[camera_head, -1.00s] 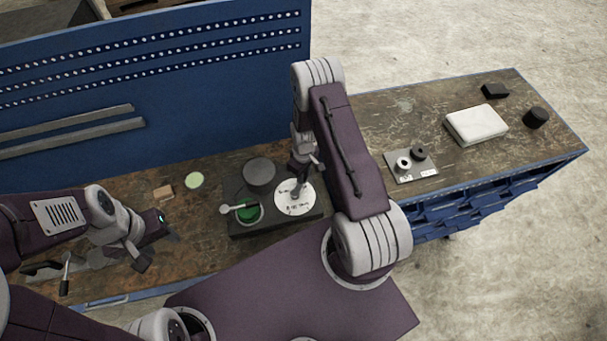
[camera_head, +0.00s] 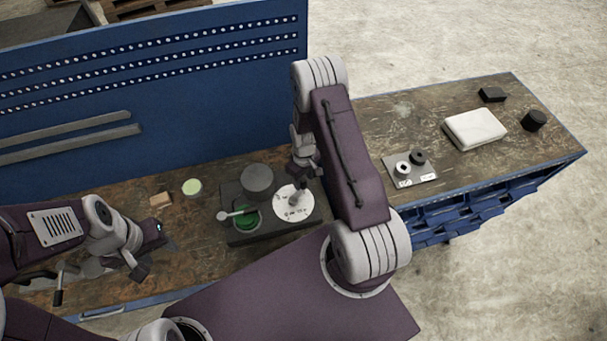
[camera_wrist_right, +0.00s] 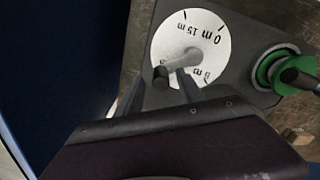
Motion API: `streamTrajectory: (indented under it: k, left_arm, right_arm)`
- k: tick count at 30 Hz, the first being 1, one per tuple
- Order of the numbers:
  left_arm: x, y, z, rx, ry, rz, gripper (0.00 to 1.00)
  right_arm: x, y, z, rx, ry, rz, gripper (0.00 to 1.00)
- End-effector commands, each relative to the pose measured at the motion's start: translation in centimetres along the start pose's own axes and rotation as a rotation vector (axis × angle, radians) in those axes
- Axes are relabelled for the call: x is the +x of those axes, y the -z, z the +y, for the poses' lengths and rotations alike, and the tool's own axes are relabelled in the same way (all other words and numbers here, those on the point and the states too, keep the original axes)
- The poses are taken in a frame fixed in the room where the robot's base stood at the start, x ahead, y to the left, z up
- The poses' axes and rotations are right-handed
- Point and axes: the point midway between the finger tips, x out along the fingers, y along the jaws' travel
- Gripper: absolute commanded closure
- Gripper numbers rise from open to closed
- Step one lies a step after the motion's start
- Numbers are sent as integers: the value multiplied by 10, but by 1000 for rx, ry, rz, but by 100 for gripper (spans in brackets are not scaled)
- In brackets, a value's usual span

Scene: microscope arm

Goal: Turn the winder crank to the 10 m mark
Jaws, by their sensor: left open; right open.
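The winder has a white round dial (camera_head: 283,212) on a dark base plate (camera_head: 240,238). In the right wrist view the dial (camera_wrist_right: 215,62) shows "0 m" and "15 m" marks and one partly hidden mark; I cannot see a 10 m mark. The crank arm (camera_wrist_right: 184,57) lies across the dial and ends in a dark knob (camera_wrist_right: 160,77). My right gripper (camera_wrist_right: 158,92) is open, with one finger on each side of the knob; contact cannot be told. In the head view my right gripper (camera_head: 299,182) is above the dial. My left gripper (camera_head: 153,250) is open and empty over the bench's left part.
A green spool (camera_head: 246,221) and a dark grey cylinder (camera_head: 257,180) stand left of the dial. A pale green disc (camera_head: 192,187) and a small brown block (camera_head: 161,199) lie further left. A blue perforated panel (camera_head: 190,95) rises behind. Right bench holds a white block (camera_head: 475,129).

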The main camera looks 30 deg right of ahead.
Motion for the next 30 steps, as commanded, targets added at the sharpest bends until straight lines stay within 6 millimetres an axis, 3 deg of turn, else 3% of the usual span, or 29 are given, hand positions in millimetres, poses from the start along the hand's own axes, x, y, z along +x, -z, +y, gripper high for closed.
streamTrajectory:
  k: [12,30]
  left_arm:
    - [24,-3,0,0,0,0,53]
    - [24,-2,0,0,0,0,53]
  right_arm:
    - [-68,1,0,0,-2,4,55]
    - [-74,0,0,0,-1,1,55]
